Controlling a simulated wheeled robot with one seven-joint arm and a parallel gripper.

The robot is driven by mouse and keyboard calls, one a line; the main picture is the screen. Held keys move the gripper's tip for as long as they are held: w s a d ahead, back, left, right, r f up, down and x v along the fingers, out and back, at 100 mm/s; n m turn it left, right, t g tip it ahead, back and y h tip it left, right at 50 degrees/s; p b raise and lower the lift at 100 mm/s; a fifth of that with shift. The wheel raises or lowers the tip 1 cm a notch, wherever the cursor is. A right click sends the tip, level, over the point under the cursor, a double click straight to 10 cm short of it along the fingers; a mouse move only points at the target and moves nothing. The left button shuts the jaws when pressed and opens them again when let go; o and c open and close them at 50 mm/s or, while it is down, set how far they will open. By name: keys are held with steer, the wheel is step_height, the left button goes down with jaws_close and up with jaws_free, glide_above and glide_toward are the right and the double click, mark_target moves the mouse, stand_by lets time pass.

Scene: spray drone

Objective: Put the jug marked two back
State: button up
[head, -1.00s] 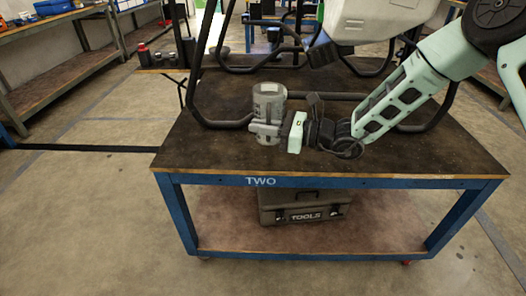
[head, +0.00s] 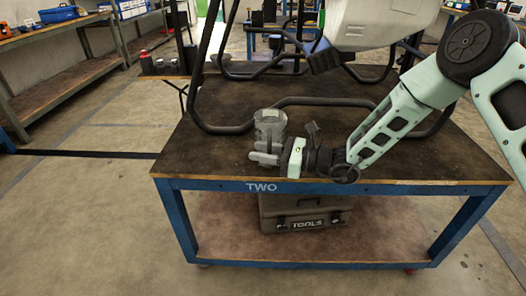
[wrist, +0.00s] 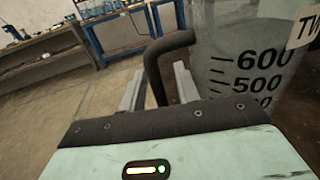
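The clear grey jug (head: 270,124) stands upright on the dark top near the front edge of the bench marked TWO (head: 330,184). In the wrist view the jug (wrist: 235,25) fills the upper right, with black measure marks and a pale label starting "TW". Its dark handle (wrist: 157,66) comes down between my two grey fingers. My gripper (head: 264,153) is low in front of the jug; in the wrist view my gripper (wrist: 160,88) is open, with gaps between the fingers and the handle. The jug's base is partly hidden by the fingers.
Black tube frames (head: 210,125) and a white tank (head: 378,24) of the drone stand behind and over the bench top. A tool case (head: 304,213) sits on the lower shelf.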

steer(key=shift+d+r, duration=0.1)
steer(key=shift+r, duration=0.1)
steer(key=p+v, duration=0.1)
steer(key=v, duration=1.1)
steer(key=s+a+r+n+g+h, duration=0.3)
steer(key=s+n+g, duration=0.3)
steer(key=s, duration=0.4)
steer(key=s+a+r+n+g+h, duration=0.3)
steer(key=s+n+g+h, duration=0.15)
steer(key=s+n, duration=0.45)
steer(key=s+d+r+n+t+h, duration=0.3)
steer(key=s+d+n+t+h, duration=0.3)
steer(key=s+d+n+h, duration=0.3)
steer(key=shift+s+r+n, duration=0.3)
steer(key=shift+s+n, duration=0.65)
steer(key=shift+n, duration=1.45)
